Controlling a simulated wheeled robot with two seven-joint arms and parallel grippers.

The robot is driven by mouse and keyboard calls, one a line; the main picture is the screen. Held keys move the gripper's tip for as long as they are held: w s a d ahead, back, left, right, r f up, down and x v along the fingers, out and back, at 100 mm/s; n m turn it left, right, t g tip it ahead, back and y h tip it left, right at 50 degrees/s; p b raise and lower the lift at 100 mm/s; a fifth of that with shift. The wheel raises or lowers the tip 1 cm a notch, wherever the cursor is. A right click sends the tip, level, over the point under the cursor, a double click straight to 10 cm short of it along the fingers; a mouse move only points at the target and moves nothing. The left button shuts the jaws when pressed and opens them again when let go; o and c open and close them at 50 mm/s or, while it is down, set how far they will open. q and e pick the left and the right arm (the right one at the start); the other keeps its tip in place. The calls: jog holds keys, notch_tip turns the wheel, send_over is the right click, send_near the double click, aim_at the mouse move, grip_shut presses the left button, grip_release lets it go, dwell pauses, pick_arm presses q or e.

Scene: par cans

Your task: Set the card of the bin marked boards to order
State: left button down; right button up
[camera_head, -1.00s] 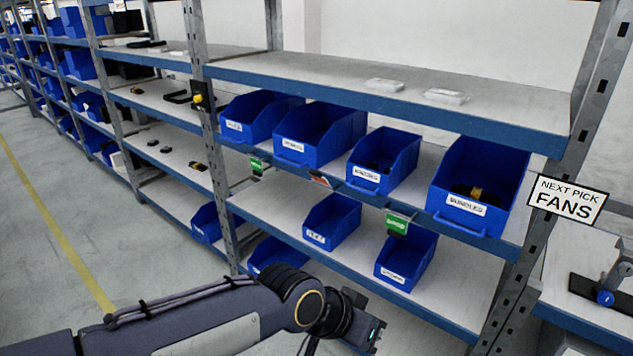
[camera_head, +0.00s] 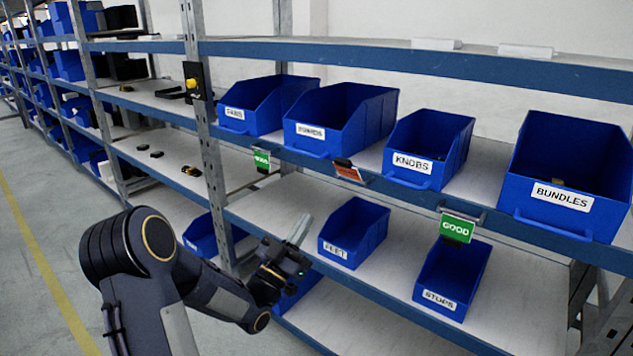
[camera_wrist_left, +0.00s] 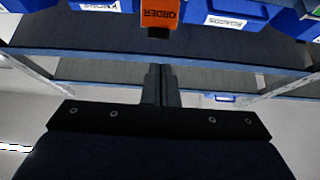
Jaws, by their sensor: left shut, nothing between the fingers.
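The blue bin marked boards (camera_head: 372,122) stands on the middle shelf, between the fans and knobs bins. An orange card (camera_head: 349,172) with a dark holder hangs at the shelf edge below it, slightly tilted. In the left wrist view the card (camera_wrist_left: 160,17) shows the word ORDER, upside down, and the boards bin (camera_wrist_left: 232,8) is at the top right. My left gripper (camera_head: 301,230) is shut and empty, below and left of the card, fingertips pointing up. In the left wrist view its fingers (camera_wrist_left: 161,85) are together, apart from the card. My right gripper is not in view.
Green cards (camera_head: 262,158) and (camera_head: 458,228) hang from the same shelf edge, left and right of the orange one. The feet bin (camera_head: 354,232) and stops bin (camera_head: 452,278) are on the lower shelf. A rack post (camera_head: 208,150) stands to the left.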

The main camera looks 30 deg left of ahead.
aim_at(342, 159)
pick_arm(q)
jog(key=p+x, duration=0.3)
jog(key=x, duration=1.1)
jog(key=shift+s, duration=0.1)
jog(key=shift+r, duration=0.15)
jog(key=shift+w+d+r+g+p, duration=0.1)
jog(key=shift+w+r+g+p, duration=0.2)
jog(key=shift+r+g+p, duration=0.45)
jog(key=shift+w+r+g+p, duration=0.5)
jog(key=shift+g+p, duration=0.6)
jog(key=shift+g, duration=0.05)
jog(key=shift+w+g+y, duration=0.35)
jog(key=shift+g+y, duration=0.05)
jog(key=shift+g, duration=0.1)
jog(key=shift+w+r, duration=0.15)
jog(key=shift+w, duration=0.2)
jog(key=shift+r, duration=0.2)
